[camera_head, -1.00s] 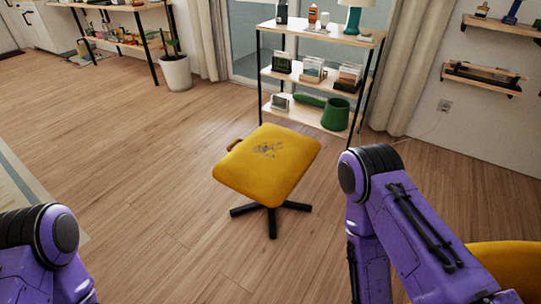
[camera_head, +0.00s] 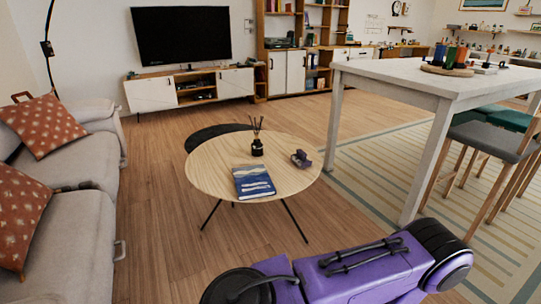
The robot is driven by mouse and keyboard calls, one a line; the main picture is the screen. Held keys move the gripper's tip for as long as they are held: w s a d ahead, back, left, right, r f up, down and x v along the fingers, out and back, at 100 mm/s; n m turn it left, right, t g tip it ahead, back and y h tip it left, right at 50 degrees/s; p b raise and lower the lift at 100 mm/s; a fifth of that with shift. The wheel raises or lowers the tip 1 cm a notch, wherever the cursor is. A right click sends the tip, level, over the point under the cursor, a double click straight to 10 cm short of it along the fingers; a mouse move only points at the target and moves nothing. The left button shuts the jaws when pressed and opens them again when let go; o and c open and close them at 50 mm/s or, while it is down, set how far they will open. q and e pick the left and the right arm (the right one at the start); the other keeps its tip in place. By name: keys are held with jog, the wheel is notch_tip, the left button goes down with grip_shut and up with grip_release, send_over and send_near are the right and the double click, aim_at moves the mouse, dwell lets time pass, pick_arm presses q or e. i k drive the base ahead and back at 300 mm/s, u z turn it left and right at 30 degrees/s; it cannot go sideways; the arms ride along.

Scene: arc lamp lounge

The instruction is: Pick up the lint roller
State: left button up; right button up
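I cannot make out a lint roller for certain in the head view. A small dark item (camera_head: 76,187) lies on the grey sofa (camera_head: 75,225) at the left, too small to identify. The round wooden coffee table (camera_head: 215,170) in the middle holds a blue patterned book (camera_head: 253,181), a dark reed diffuser (camera_head: 257,147) and a small purplish object (camera_head: 301,158) whose kind I cannot tell. A purple arm of mine crosses the bottom right. Neither of my grippers shows.
A tall white table (camera_head: 400,75) with stools (camera_head: 495,135) stands on a striped rug (camera_head: 375,165) at the right. A TV (camera_head: 194,34) hangs above a white cabinet (camera_head: 150,94) at the back. Wooden floor (camera_head: 155,220) is clear between sofa and coffee table.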

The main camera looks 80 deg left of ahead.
aim_at(300, 159)
jog(key=u, duration=2.25)
